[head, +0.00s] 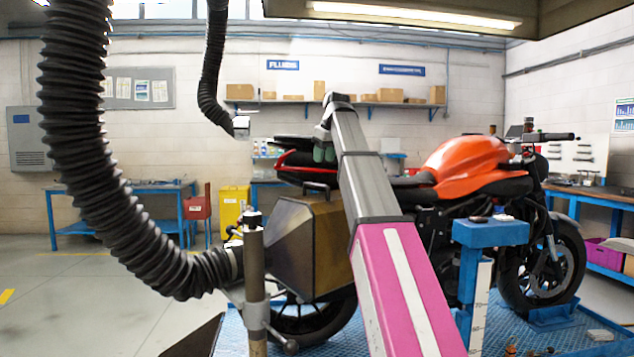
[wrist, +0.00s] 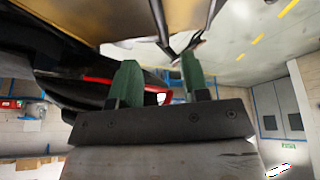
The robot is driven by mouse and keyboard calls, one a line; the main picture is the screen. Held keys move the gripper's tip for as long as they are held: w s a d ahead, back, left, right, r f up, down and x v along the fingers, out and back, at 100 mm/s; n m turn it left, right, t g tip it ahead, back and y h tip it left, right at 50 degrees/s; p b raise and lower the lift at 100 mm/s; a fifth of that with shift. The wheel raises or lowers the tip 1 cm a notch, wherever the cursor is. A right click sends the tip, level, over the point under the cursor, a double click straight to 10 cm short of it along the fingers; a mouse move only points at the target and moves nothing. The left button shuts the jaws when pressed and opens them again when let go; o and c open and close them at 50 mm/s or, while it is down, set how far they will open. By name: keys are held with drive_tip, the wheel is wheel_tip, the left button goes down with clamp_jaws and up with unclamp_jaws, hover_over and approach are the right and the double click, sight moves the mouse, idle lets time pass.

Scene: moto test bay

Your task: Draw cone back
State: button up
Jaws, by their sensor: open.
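The cone (head: 300,245) is a dull brown, box-like hood on the end of a thick black ribbed hose (head: 115,200). It sits at the rear of the orange motorcycle (head: 470,165), over the back wheel, with a small dark handle (head: 316,188) on top. My gripper (head: 324,153) points down above the handle, near the motorcycle's tail, and is apart from the cone. In the wrist view its two green fingers (wrist: 159,80) stand open with nothing between them. The cone's golden-brown face (wrist: 110,14) and a dark bar, likely the handle (wrist: 160,25), show beyond the fingertips.
A metal post (head: 255,290) with a clamp stands by the cone at the hose end. A blue-topped stand (head: 490,232) is at right of my arm. The motorcycle's red-edged tail (head: 290,160) is close beside my gripper. Open floor (head: 60,310) lies at the left.

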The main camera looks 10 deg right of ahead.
drive_tip(key=x, duration=0.9)
drive_tip(key=shift+f, duration=0.35)
drive_tip(key=shift+c, duration=0.2)
clamp_jaws()
drive_tip(key=shift+w+a, duration=0.1)
